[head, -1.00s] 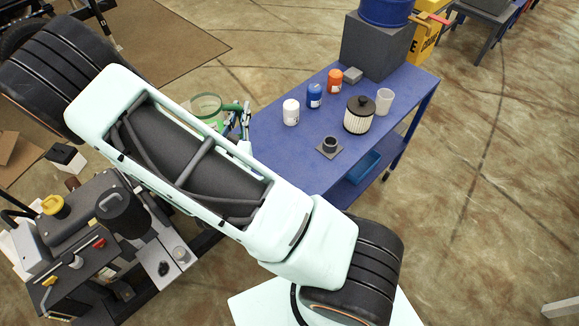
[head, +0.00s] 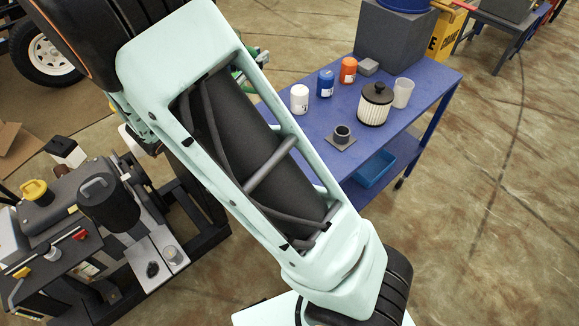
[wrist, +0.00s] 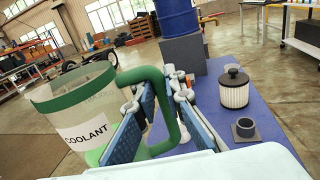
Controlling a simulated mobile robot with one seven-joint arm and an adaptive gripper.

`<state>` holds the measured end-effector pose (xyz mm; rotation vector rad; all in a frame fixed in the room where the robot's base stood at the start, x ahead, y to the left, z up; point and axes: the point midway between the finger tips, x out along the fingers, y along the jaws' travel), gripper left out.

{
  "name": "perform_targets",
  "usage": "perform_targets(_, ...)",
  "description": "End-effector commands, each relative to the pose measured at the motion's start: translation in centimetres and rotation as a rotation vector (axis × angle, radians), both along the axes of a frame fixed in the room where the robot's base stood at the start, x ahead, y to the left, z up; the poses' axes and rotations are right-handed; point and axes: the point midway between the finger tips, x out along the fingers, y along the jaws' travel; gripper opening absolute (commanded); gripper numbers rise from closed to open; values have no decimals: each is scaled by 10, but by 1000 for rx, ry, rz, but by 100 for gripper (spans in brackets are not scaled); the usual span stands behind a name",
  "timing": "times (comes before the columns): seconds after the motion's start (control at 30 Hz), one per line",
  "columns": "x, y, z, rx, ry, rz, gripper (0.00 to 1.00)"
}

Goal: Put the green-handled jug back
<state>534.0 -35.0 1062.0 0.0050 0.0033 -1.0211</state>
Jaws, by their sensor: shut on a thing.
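The jug (wrist: 75,112) is clear with a green rim, a green handle (wrist: 160,85) and a white COOLANT label; green liquid shows low inside it. It fills the left of the wrist view, upright or nearly so. My gripper (wrist: 158,112) is shut on the handle, with one blue-padded finger on each side of it. The jug's bottom is out of the wrist view. In the head view my arm hides nearly all of the jug; only a sliver of green shows beside the blue table's left end.
The blue table (head: 420,88) bears white, blue and orange bottles, a filter (head: 375,104), a clear cup (head: 403,92) and a dark ring on a square plate (head: 342,137). A grey block (head: 393,38) stands at its back. A dark machine (head: 75,235) is at left.

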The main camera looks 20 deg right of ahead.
Motion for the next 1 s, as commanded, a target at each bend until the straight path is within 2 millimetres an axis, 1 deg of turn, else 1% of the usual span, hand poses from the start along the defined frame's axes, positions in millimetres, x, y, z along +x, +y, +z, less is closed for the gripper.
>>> perform_targets(0.03,0,-2,-6,1,-9,-31,0)
perform_targets(0.27,-4,-11,-7,-2,-8,-169,0)
perform_targets(0.6,-15,-22,-16,-5,-4,-335,0)
perform_targets(1.0,-21,-26,-17,-6,-1,-399,0)
